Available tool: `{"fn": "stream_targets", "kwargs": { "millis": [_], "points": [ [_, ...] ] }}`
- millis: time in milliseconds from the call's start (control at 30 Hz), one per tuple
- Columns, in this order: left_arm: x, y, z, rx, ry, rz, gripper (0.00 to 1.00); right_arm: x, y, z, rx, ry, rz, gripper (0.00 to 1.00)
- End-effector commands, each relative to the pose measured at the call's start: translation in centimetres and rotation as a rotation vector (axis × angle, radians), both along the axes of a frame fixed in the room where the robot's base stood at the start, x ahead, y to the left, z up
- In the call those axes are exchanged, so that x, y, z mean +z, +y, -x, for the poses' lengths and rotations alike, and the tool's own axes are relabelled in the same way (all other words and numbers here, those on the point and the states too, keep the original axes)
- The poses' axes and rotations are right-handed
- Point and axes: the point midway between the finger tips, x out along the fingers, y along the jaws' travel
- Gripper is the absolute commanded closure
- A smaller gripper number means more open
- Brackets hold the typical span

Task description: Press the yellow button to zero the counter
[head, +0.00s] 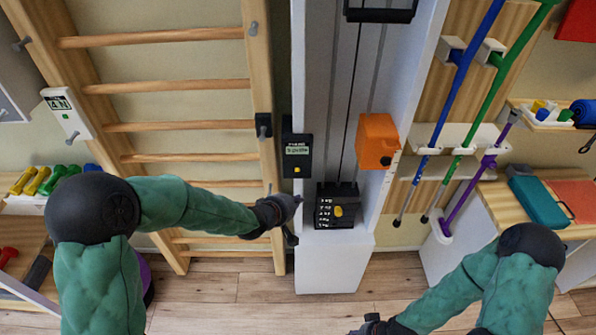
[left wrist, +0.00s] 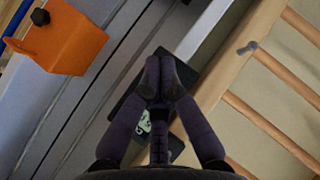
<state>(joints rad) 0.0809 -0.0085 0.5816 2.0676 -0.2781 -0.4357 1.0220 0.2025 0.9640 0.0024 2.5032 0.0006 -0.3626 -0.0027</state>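The counter (head: 297,150) is a small black box with a pale display, fixed to the left edge of the white cable-machine column. Its yellow button (head: 297,169) shows below the display. My left gripper (head: 291,203) is just below the counter in the head view, apart from the button in the picture. In the left wrist view its two fingers (left wrist: 160,72) are together, with nothing seen between them. They cover much of the counter (left wrist: 128,114) there, and the yellow button is hidden. My right gripper (head: 364,326) is at the bottom edge, only partly shown.
A black weight block (head: 324,220) with a yellow knob (head: 338,211) sits low on the column. An orange box (head: 376,141) sticks out at right. Wooden wall bars (head: 180,127) stand at left, with another small display unit (head: 67,113). The floor (head: 240,288) in front is clear.

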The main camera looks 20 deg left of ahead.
Motion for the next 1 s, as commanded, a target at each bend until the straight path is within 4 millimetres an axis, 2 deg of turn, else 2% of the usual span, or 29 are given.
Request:
{"fn": "stream_targets", "kwargs": {
  "millis": [167, 700, 1000],
  "points": [
    [0.0, 0.3, -1.2, 0.002, 0.001, 0.0, 1.0, 0.1, 0.0, 0.0, 0.0, 0.0, 0.0, 0.6],
    [0.0, 2.1, -7.2, 0.001, 0.001, 0.0, 1.0, 1.0, 0.0, 0.0, 0.0, 0.0, 0.0, 0.6],
    [0.0, 2.4, -8.4, 0.001, 0.001, 0.0, 1.0, 1.1, 0.0, 0.0, 0.0, 0.0, 0.0, 0.6]
  ]
}}
